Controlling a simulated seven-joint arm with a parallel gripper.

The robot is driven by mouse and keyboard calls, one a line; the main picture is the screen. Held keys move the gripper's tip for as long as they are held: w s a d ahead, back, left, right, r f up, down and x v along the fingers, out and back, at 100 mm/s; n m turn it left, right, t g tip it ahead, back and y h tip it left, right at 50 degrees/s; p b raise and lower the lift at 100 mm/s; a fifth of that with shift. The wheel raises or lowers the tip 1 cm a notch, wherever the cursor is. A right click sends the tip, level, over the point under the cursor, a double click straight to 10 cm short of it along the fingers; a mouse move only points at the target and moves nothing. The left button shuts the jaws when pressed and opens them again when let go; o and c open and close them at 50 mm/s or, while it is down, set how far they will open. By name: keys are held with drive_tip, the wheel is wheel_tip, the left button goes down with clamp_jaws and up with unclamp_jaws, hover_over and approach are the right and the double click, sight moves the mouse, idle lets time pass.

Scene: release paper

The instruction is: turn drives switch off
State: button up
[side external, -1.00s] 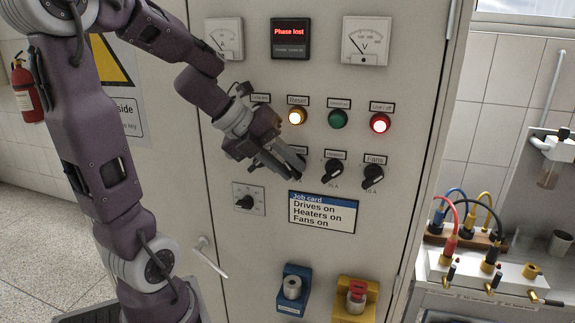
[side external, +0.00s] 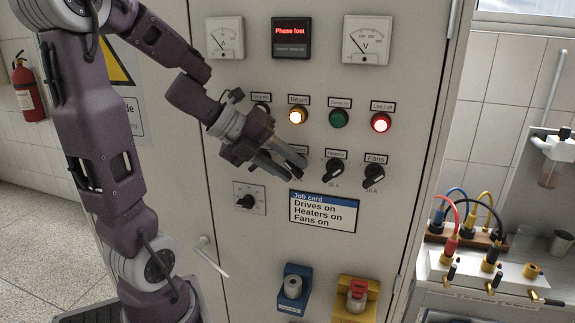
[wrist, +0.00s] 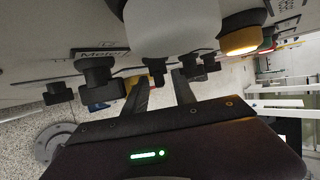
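The drives switch is the leftmost of the lower row of black knobs on the cabinet. In the side view my gripper (side external: 284,168) covers it and most of its label. My gripper's fingers point at the panel there. In the wrist view my gripper (wrist: 158,85) has its two fingers apart. A dark knob (wrist: 157,70) shows between and beyond them with gaps on both sides, probably the drives switch. Contact is not visible. The job card (side external: 322,212) reads "Drives on, Heaters on, Fans on". The display (side external: 290,38) reads "Phase lost".
The heaters knob (side external: 334,170) and fans knob (side external: 373,177) are to the right. Above are the lit amber reset button (side external: 298,116), a dark green lamp (side external: 338,118) and a lit red one (side external: 380,122). A dial (side external: 249,198) is lower left. A door handle (side external: 212,257) juts out below.

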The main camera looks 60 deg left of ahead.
drive_tip(key=shift+d+r+g+y, duration=0.1)
drive_tip(key=shift+g+y, duration=0.3)
drive_tip(key=shift+g, duration=0.1)
drive_tip(key=w+d+r+v, duration=0.1)
drive_tip(key=v, duration=0.6)
drive_tip(key=w+d+r+t, duration=0.1)
drive_tip(key=w+d+r, duration=0.1)
drive_tip(key=w+d+r+m+t+h, duration=0.1)
drive_tip(key=w+d+r, duration=0.1)
drive_tip(key=w+d, duration=0.1)
drive_tip(key=w+d+r+t+h, duration=0.1)
drive_tip(key=w+d+r, duration=0.1)
drive_tip(key=w+d, duration=0.1)
drive_tip(key=shift+d+m, duration=0.2)
drive_tip(key=shift+m, duration=0.2)
drive_tip(key=w+d+r+n+t, duration=0.1)
drive_tip(key=r, duration=0.1)
drive_tip(key=w+d+r+n+t, duration=0.1)
drive_tip(key=w+d+r+t, duration=0.1)
drive_tip(key=r, duration=0.1)
drive_tip(key=w+d+r+n+t+y, duration=0.1)
drive_tip(key=d+r, duration=0.1)
drive_tip(key=shift+w+r+t, duration=0.3)
drive_tip(key=shift+w, duration=0.1)
